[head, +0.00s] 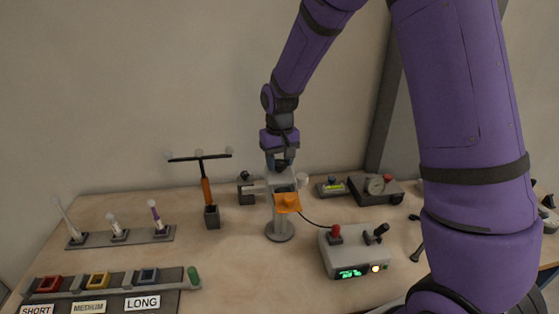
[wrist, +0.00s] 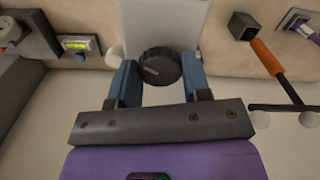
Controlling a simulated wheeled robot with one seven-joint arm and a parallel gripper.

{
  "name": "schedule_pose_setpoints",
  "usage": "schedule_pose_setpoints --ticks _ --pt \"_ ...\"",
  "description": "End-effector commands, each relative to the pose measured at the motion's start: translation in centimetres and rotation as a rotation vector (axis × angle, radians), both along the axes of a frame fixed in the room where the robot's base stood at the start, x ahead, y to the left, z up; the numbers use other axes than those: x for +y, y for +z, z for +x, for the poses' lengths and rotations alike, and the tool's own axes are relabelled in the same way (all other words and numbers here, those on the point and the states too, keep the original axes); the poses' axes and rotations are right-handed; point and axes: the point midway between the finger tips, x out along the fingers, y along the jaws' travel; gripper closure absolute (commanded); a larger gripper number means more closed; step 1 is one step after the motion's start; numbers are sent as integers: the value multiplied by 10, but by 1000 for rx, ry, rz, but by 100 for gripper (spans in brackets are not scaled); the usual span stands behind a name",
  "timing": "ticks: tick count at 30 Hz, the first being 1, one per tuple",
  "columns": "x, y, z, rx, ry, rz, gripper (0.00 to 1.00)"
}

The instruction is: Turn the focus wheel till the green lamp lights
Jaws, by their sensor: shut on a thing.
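The focus wheel (wrist: 158,66) is a black ridged knob with a pale pointer line, on the grey stand (wrist: 165,22). In the wrist view my gripper (wrist: 158,72) is shut on it, with one blue finger on each side. In the head view my gripper (head: 281,163) is at the top of the grey stand (head: 280,228), and the wheel is mostly hidden there. An orange stage (head: 288,203) sticks out from the stand. I see no separate lit green lamp.
A black T-shaped tool with an orange handle (head: 206,190) stands left of the stand. A cable runs from the stand to the control box.

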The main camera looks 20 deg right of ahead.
Motion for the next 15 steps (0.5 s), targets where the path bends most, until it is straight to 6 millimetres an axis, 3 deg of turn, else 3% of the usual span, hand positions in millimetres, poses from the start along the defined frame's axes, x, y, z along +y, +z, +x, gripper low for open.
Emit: schedule_pose_setpoints --ticks 15 --pt "0 1 1 -2 -209 0 80"
